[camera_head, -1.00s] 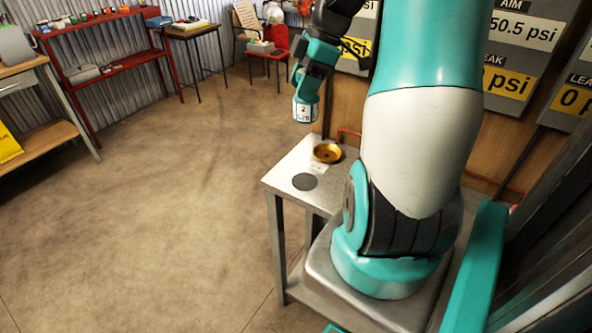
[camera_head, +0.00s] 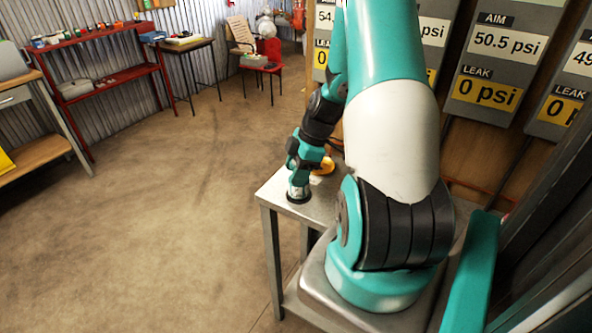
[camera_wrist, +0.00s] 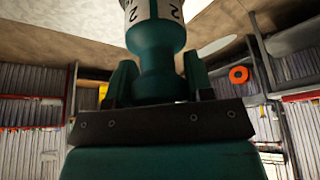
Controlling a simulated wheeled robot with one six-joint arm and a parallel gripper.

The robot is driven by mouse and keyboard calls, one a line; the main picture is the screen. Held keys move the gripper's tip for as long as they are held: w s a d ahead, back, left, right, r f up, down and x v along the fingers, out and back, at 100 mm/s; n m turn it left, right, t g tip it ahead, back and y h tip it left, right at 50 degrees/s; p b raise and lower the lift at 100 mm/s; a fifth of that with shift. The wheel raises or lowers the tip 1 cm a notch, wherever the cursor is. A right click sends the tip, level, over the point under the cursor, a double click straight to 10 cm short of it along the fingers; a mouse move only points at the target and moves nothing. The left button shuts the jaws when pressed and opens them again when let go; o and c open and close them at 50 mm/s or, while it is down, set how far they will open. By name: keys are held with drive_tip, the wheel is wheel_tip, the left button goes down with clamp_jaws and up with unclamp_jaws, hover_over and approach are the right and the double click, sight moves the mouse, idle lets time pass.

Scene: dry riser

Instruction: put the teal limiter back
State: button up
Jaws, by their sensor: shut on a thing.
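The teal limiter (camera_wrist: 157,45) has a teal neck and a white band with a dark 2 on it. My gripper (camera_wrist: 158,80) is shut on its neck, one finger on each side. In the head view my gripper (camera_head: 298,178) points down over the front left part of the metal side table (camera_head: 275,190). The limiter's lower end (camera_head: 299,194) is at the dark round mark there. I cannot tell whether it touches the table. A brass-coloured dish (camera_head: 323,167) sits behind it, partly hidden by my arm.
Grey gauge boards (camera_head: 490,75) with yellow leak labels stand at the back right. A red shelf (camera_head: 100,85), a wooden bench (camera_head: 45,150) and a small dark table (camera_head: 187,45) stand to the left. The floor between is clear.

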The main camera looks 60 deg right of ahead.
drive_tip(key=shift+f, duration=0.25)
drive_tip(key=shift+f, duration=0.15)
drive_tip(key=o, duration=1.1)
drive_tip(key=shift+r, duration=0.2)
